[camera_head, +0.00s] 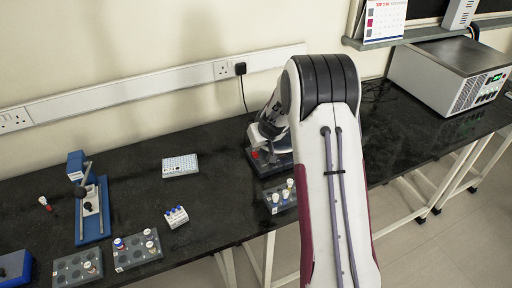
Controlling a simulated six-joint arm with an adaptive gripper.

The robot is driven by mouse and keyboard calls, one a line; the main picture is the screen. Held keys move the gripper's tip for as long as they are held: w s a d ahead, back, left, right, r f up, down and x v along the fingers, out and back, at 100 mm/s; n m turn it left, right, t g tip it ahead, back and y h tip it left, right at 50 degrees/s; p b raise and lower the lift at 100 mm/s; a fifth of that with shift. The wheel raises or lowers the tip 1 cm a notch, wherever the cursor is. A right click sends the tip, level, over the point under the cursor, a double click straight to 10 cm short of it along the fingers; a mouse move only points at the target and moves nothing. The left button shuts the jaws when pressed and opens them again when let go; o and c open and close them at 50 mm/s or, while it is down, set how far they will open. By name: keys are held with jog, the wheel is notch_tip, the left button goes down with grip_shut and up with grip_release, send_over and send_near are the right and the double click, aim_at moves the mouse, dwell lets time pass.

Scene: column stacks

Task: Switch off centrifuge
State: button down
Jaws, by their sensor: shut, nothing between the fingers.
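A grey device on a dark base (252,162) stands on the bench behind my arm, with a small red part at its front left. A black cable runs from the wall plug down towards it. Most of it is hidden by my arm, so I cannot tell for sure that it is the centrifuge or read its switch. My gripper (268,131) is partly seen just above this device, shut and empty. I cannot tell whether its tips touch the device.
A box with a green display (450,75) stands at the right. Tube racks (137,246), a white well plate (180,165), a small tube rack (176,216) and a blue stand (91,210) are on the left. A socket with a black plug (240,68) is on the wall. Bare bench lies between.

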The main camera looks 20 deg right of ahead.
aim_at(257, 156)
jog(key=shift+s+r, duration=0.15)
jog(key=shift+r, duration=0.55)
jog(key=shift+s+r, duration=0.2)
jog(key=shift+r, duration=0.85)
jog(key=s+r, duration=0.5)
jog(key=s, duration=0.3)
jog(key=shift+s, duration=0.25)
